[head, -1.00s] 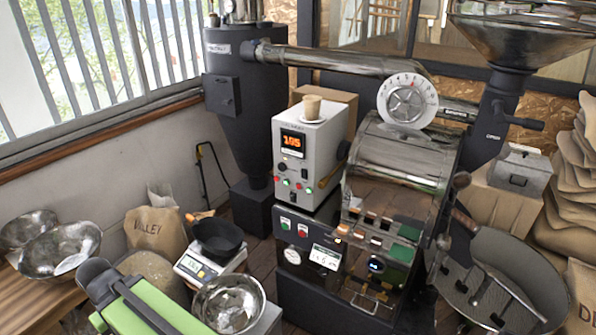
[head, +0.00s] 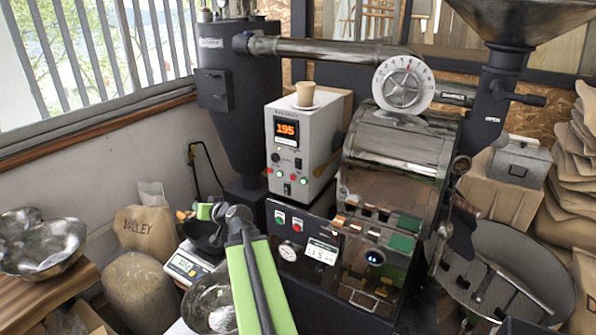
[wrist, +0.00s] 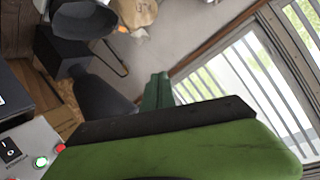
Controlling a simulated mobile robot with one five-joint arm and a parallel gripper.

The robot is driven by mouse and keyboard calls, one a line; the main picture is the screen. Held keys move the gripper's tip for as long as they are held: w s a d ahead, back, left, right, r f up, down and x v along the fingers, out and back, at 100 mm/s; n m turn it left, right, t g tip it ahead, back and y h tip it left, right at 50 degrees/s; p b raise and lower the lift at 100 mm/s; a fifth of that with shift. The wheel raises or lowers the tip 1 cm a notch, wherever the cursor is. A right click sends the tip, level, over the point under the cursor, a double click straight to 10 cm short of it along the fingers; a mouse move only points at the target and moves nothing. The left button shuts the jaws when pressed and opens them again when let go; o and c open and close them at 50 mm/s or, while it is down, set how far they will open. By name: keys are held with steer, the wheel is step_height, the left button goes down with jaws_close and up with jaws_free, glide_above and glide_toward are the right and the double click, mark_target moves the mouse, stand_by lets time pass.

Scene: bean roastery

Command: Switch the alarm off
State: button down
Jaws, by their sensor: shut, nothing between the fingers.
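The pale grey control box (head: 305,145) stands left of the roaster drum, with an orange display reading 195 (head: 286,129). Its front has a dark knob, small red and green buttons and a small black switch (head: 288,189) low down. I cannot tell which control is the alarm's. In the wrist view, a black rocker switch (wrist: 10,150), a lit green button (wrist: 40,161) and a red button (wrist: 60,147) show at the lower left. My gripper (head: 205,211) is shut and empty, left of the box and apart from it. It is partly hidden by my wrist.
Below is the roaster's dark panel (head: 300,225) with more buttons. A scale (head: 190,265) and a dark pan sit left of my arm. A dark cyclone (head: 240,100) rises behind the box. A sack (head: 145,235) stands left.

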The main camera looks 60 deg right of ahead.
mark_target(298, 165)
steer(key=s+d+r+m+h+b, duration=0.1)
steer(key=s+d+m+h, duration=0.2)
steer(key=s+d, duration=0.5)
steer(key=s+d+r+m+g+h+b, duration=0.1)
steer(key=s+d+m+h, duration=0.3)
steer(key=s+d, duration=0.5)
steer(key=d+r+h, duration=0.1)
steer(key=d+h, duration=0.1)
steer(key=d, duration=0.3)
steer(key=shift+s+d+r+m+g+h+b, duration=0.15)
steer(key=shift+s+d+m+g+h+b, duration=0.15)
steer(key=shift+b, duration=0.1)
steer(key=shift+w+d, duration=0.1)
steer(key=d+r+p, duration=0.1)
steer(key=d, duration=0.7)
steer(key=shift+d, duration=0.25)
steer(key=shift+d, duration=0.15)
steer(key=shift+d, duration=0.25)
